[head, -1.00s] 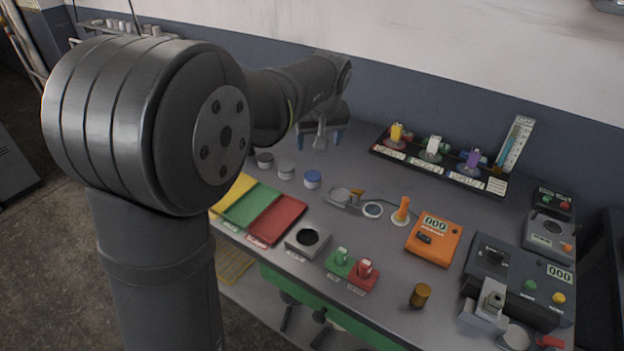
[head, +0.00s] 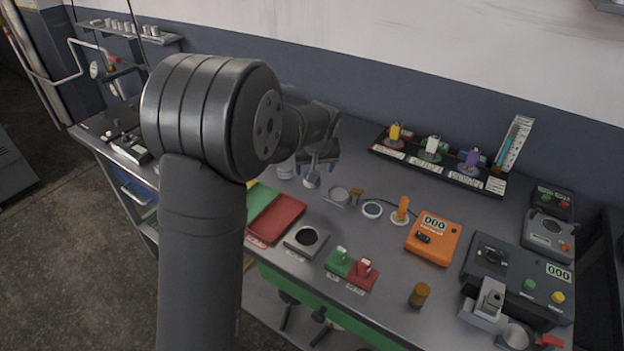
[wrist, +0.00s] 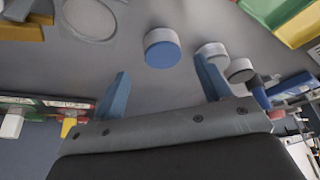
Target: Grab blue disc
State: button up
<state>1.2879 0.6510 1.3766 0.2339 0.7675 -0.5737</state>
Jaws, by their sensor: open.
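The blue disc (wrist: 162,54) is a short round piece with a blue face and a pale side. In the wrist view it lies ahead of my gripper (wrist: 163,68), between the lines of the two blue fingers and apart from them. In the head view the blue disc (head: 311,182) stands on the bench, partly hidden by my gripper (head: 320,170), which is just above and beside it. My gripper is open, with nothing between its fingers.
Pale and dark discs (wrist: 211,52) stand close to the blue one, beside the finger on the right in the wrist view. A red tray (head: 275,220), a grey block with a round hole (head: 290,245) and an orange box (head: 433,238) are nearby on the bench.

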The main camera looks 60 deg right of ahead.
jog(key=x, duration=0.4)
jog(key=shift+w+a+f, duration=0.1)
jog(key=shift+w+f, duration=0.15)
jog(key=shift+f, duration=0.05)
jog(key=c, duration=1.1)
jog(key=shift+r, duration=0.1)
jog(key=shift+c, duration=0.2)
